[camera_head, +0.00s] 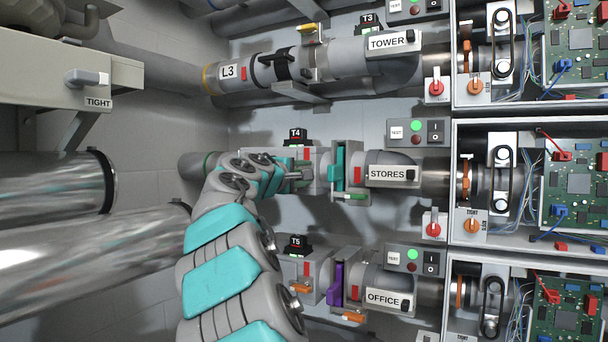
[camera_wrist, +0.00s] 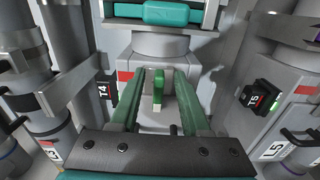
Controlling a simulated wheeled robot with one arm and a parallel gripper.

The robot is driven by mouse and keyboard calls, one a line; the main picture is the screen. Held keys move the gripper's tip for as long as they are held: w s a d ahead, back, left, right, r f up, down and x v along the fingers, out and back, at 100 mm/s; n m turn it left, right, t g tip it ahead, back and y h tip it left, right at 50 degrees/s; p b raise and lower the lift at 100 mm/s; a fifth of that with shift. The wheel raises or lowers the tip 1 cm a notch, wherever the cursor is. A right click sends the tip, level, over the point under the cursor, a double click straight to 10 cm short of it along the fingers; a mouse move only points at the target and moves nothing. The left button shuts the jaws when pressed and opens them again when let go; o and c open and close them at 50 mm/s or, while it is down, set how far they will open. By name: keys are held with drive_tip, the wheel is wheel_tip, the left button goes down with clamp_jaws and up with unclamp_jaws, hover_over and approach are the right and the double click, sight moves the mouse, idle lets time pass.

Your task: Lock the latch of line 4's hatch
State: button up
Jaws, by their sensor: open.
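Line 4 runs across the middle of the head view, with a black T4 tag (camera_head: 298,136) on a grey housing (camera_head: 320,158). The T4 tag also shows at left in the wrist view (camera_wrist: 105,90). A small green lever (camera_wrist: 158,88) stands on the grey body in the wrist view. I take it for the hatch latch, but cannot tell its lock state. My gripper (camera_wrist: 160,78) is open, its two green fingers on either side of the lever with gaps. In the head view my gripper (camera_head: 306,173) is at the housing, and my arm hides the part left of it.
A teal slide piece (camera_head: 338,165) and a green handle (camera_head: 354,196) sit right of my gripper, before the STORES pipe (camera_head: 388,172). Line 5 with its T5 tag (camera_head: 295,243) lies below, L3 (camera_head: 228,72) above. Metal pipes (camera_head: 50,190) crowd the left.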

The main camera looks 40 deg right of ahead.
drive_tip(key=v, duration=0.7)
drive_tip(key=shift+a, duration=0.35)
drive_tip(key=shift+s, duration=0.1)
